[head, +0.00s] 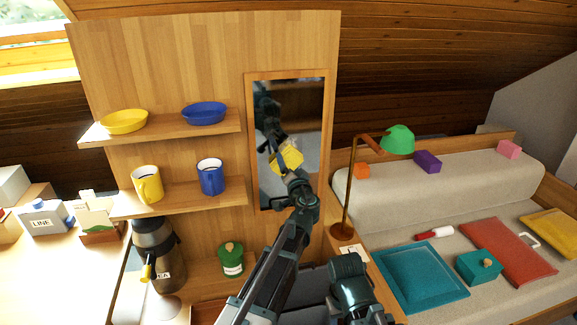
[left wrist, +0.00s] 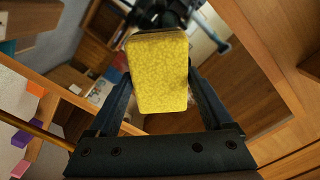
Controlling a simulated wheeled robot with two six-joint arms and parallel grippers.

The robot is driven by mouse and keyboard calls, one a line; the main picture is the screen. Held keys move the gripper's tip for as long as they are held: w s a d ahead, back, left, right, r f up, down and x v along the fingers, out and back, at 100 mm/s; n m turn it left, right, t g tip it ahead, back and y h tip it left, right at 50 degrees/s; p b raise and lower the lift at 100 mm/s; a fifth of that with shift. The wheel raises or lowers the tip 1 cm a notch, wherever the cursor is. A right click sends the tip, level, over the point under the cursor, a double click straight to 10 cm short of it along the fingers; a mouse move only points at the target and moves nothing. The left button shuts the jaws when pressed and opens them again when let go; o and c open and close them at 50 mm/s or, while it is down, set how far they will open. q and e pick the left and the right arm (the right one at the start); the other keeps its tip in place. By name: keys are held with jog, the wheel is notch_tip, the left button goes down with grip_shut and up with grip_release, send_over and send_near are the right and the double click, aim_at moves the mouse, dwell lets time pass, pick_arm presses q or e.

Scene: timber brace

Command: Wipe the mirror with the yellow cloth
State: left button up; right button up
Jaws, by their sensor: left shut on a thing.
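The tall mirror (head: 290,110) stands in a wooden frame on the wooden panel, and it reflects my dark arm. My left gripper (head: 288,165) is in front of the mirror's middle, shut on the yellow cloth (head: 287,156). In the left wrist view the cloth (left wrist: 160,75), a thick speckled yellow block, sits between the two fingers of the left gripper (left wrist: 160,88). I cannot tell whether the cloth touches the glass. Part of my right arm shows at the bottom of the head view, but its gripper does not show.
Shelves left of the mirror hold plates (head: 204,113) and mugs (head: 210,177). A lamp with a green shade (head: 398,140) stands close to the mirror's right. A flask (head: 157,255) and a green pot (head: 231,260) stand below. A sofa (head: 440,185) with cushions is at right.

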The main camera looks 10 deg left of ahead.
aim_at(303, 159)
pick_arm(q)
jog(key=shift+w+d, duration=0.1)
jog(key=shift+d, duration=0.05)
jog(key=shift+w+d, duration=0.25)
jog(key=shift+d, duration=0.25)
jog(key=shift+w+d, duration=0.2)
jog(key=shift+d, duration=0.25)
jog(key=shift+w+d, duration=0.3)
jog(key=shift+d, duration=0.3)
jog(key=shift+w+d, duration=0.25)
jog(key=shift+d, duration=0.3)
jog(key=shift+r, duration=0.15)
jog(key=shift+r+p, duration=0.8)
jog(key=shift+p, duration=0.1)
jog(key=shift+a, duration=0.1)
